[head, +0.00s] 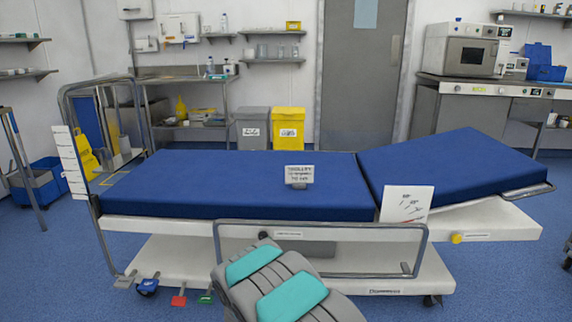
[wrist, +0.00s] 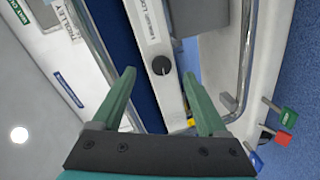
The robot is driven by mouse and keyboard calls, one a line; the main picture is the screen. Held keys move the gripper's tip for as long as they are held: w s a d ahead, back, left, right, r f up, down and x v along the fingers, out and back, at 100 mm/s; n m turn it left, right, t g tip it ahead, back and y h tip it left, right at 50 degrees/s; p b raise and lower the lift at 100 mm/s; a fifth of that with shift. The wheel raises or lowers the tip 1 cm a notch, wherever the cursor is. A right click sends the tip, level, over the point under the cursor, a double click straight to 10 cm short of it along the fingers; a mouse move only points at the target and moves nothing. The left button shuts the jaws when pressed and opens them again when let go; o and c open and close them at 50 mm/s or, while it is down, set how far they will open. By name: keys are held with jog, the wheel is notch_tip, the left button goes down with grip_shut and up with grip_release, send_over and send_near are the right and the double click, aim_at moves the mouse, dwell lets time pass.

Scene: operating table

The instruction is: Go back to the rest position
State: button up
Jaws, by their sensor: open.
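My gripper (wrist: 168,105) is open in the wrist view, with its two green fingers spread apart and nothing between them. Past the fingers are the side rail (wrist: 243,60) of the operating table and a white panel with a dark round knob (wrist: 161,65). In the head view my grey and teal arm reaches in from the bottom centre, in front of the table; the gripper itself cannot be made out there. The operating table (head: 235,180) has a blue mattress with its right section (head: 455,165) tilted up.
The table's front rail (head: 320,225) and white base (head: 190,262) lie close behind my arm. Red (head: 179,300) and green pedals sit at the lower left. A grey bin and a yellow bin (head: 289,128) stand behind the table. Blue floor is open at the lower left.

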jog(key=s+d+r+m+g+y, duration=0.1)
jog(key=s+d+r+m+g, duration=0.3)
jog(key=s, duration=0.3)
jog(key=s+d+r+m+g, duration=0.2)
jog(key=s+d+g, duration=0.2)
jog(key=s+d, duration=0.25)
jog(key=s+d+r+m+g, duration=0.2)
jog(key=s+d+g, duration=0.1)
jog(key=s, duration=1.1)
jog(key=s+d+r+m+g, duration=0.2)
jog(key=s+d, duration=0.3)
jog(key=s, duration=1)
jog(key=s+d+r+m+g, duration=0.2)
jog(key=s+d+m+g, duration=0.1)
jog(key=s, duration=1.1)
jog(key=shift+s+d+m+g+h, duration=0.3)
jog(key=shift+s+d+g+h, duration=0.1)
jog(key=shift+d+g, duration=0.5)
